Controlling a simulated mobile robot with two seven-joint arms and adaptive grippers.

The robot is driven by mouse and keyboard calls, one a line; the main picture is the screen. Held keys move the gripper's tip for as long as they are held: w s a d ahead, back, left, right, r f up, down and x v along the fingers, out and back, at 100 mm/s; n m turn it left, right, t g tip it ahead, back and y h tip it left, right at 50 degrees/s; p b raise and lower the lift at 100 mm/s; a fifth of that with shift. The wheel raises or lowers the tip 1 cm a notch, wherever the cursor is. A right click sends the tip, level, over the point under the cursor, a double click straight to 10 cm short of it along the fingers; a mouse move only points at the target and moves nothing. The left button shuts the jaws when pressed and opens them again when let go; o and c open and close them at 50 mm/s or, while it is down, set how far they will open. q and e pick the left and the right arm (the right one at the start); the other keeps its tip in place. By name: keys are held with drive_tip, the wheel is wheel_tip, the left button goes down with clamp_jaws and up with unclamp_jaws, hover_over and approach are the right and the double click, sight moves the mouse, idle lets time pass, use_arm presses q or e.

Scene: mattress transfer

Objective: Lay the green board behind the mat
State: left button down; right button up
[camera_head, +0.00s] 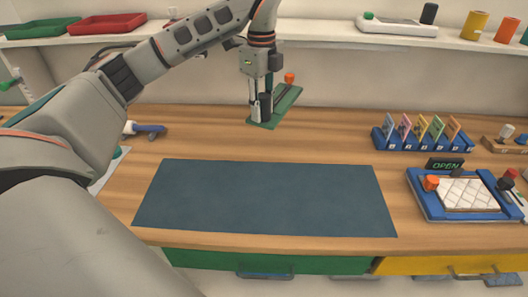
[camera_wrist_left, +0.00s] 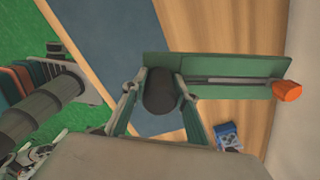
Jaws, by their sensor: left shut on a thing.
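The green board (camera_head: 287,105) is at the back of the table, behind the dark blue mat (camera_head: 265,198) and apart from it in the picture. It runs diagonally, with an orange knob (camera_head: 289,78) toward its far end. My left gripper (camera_head: 260,108) points down at the near end of the board and is shut on its dark upright grip. In the left wrist view the fingers close around this dark grip (camera_wrist_left: 159,91), with the green board (camera_wrist_left: 230,63) beyond. I cannot tell whether the board touches the table. My right gripper is not in view.
A blue rack of cards (camera_head: 422,140) and a blue tray with a white quilted pad (camera_head: 467,195) stand at the right. A blue-handled tool (camera_head: 145,129) lies at the left. A shelf (camera_head: 335,32) runs above the back. Wood between board and rack is clear.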

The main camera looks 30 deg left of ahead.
sight(262, 125)
use_arm(q)
wheel_tip(262, 125, down, 18)
drive_tip(key=shift+r+b, duration=0.25)
drive_tip(key=shift+b, duration=0.05)
drive_tip(key=shift+f, duration=0.1)
drive_tip(key=c, duration=1.6)
unclamp_jaws()
wheel_tip(262, 125, up, 12)
drive_tip(key=shift+r, duration=0.1)
